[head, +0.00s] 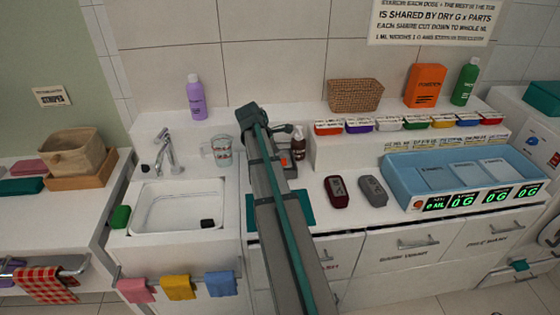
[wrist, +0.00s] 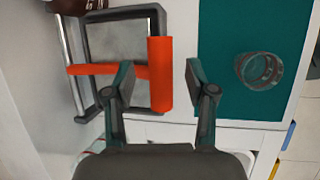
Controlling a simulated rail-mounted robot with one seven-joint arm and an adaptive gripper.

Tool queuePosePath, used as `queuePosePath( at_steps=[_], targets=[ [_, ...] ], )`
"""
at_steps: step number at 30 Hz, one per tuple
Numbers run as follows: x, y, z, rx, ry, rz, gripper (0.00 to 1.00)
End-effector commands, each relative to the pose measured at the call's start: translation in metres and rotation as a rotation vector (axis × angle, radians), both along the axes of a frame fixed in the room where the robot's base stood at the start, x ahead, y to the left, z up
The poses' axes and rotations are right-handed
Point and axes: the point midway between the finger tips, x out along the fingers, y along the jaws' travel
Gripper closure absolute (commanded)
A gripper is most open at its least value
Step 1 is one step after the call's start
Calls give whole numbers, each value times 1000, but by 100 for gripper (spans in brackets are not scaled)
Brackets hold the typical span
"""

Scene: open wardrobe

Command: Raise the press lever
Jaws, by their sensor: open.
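The press is seen from above in the wrist view as a dark grey frame (wrist: 92,45) with an orange crossbar (wrist: 90,70) and a thicker orange grip (wrist: 160,75), which looks like its lever. In the head view my arm hides most of the press. My gripper (wrist: 159,72) is open in the wrist view, its two fingertips apart. The orange grip appears between the fingertips, closer to the left one. I cannot tell the height gap between them, and no contact shows.
A teal mat (wrist: 228,100) with a clear round vessel (wrist: 260,68) lies right of the press. In the head view, a brown bottle (head: 298,143) stands behind, a sink (head: 178,232) lies left, and two handheld devices, dark red (head: 338,190) and grey (head: 374,190), lie right.

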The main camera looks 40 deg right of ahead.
Motion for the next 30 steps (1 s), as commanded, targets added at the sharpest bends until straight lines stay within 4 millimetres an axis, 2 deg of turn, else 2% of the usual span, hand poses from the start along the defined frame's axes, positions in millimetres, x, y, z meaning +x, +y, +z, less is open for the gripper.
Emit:
queuePosePath(
  at_steps=[3, 9, 22, 30],
  targets=[
    [-2, -8, -15, 2, 2, -1, 44],
    [-2, -16, -34, 1, 0, 0, 44],
    [-3, -19, -41, 1, -1, -1, 44],
    [-3, -18, -41, 1, -1, -1, 89]
  ],
)
